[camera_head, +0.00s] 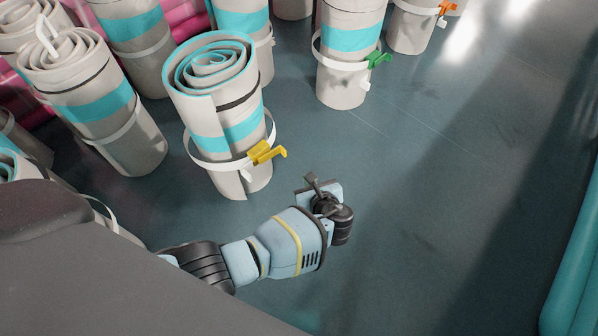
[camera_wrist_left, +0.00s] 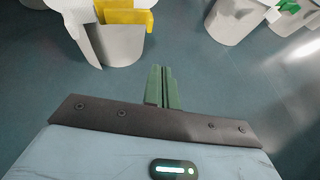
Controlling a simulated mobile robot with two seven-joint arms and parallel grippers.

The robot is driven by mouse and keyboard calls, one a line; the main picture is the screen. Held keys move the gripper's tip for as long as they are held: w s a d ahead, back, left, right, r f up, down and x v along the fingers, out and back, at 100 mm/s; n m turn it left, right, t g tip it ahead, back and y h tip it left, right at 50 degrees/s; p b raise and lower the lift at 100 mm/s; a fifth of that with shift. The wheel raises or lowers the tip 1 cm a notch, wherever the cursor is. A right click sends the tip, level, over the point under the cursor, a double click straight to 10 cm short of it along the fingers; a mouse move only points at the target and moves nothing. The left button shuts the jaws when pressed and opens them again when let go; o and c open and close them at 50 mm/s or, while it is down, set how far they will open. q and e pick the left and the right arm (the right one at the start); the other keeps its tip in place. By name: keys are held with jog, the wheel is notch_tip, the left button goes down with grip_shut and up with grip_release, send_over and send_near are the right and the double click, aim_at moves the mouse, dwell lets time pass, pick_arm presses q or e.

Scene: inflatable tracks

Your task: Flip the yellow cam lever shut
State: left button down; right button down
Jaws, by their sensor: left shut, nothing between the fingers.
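The yellow cam lever (camera_head: 268,153) sits on the white strap (camera_head: 205,163) around a rolled grey and turquoise track (camera_head: 222,110). It sticks out to the right of the strap in the head view. In the left wrist view the yellow lever (camera_wrist_left: 128,15) shows at the top, left of centre, partly cut off by the frame edge. My left gripper (camera_head: 312,183) is below and to the right of the lever in the head view, apart from it. In the left wrist view its green fingers (camera_wrist_left: 162,86) are together and empty. My right gripper is not in view.
Another strapped roll with a green lever (camera_head: 378,60) stands behind to the right, and one with an orange lever (camera_head: 447,8) farther back. More rolls (camera_head: 125,120) stand to the left. The floor (camera_head: 430,190) to the right is clear up to a turquoise tube (camera_head: 575,265).

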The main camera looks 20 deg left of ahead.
pick_arm(q)
jog(key=shift+s+d+r+p, duration=0.15)
jog(key=shift+s+d+r, duration=0.2)
jog(key=shift+d, duration=0.2)
jog(key=shift+s+d+r+p, duration=0.15)
jog(key=shift+s+d+r, duration=0.15)
jog(key=shift+d, duration=0.25)
